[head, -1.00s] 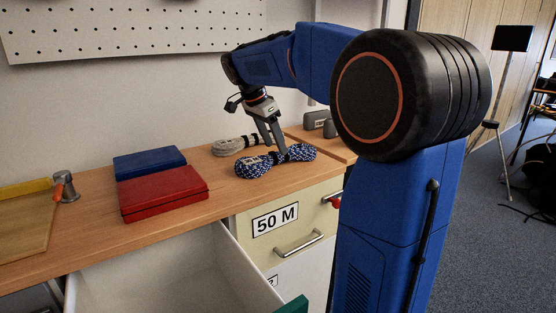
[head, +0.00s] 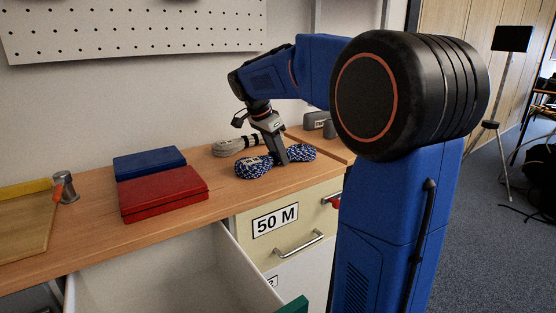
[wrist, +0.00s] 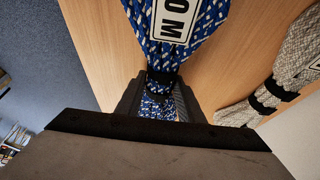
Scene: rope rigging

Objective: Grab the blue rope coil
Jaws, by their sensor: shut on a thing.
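The blue rope coil (head: 254,167) is blue with white flecks and lies on the wooden worktop, bunched in two lobes around a narrow middle. In the wrist view its near lobe (wrist: 165,52) carries a white tag (wrist: 175,18) with black letters, partly cut off, and a dark band. My gripper (head: 280,160) points down at the coil's middle. In the wrist view my gripper (wrist: 160,100) has its fingers on both sides of the narrow banded part, shut on it. The coil still appears to rest on the worktop.
A grey rope coil (head: 235,146) lies close behind the blue one. A red case (head: 163,192) and a blue case (head: 149,162) lie to the left. An open drawer (head: 175,275) juts out below. A drawer front marked 50 M (head: 290,240) is under the coil.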

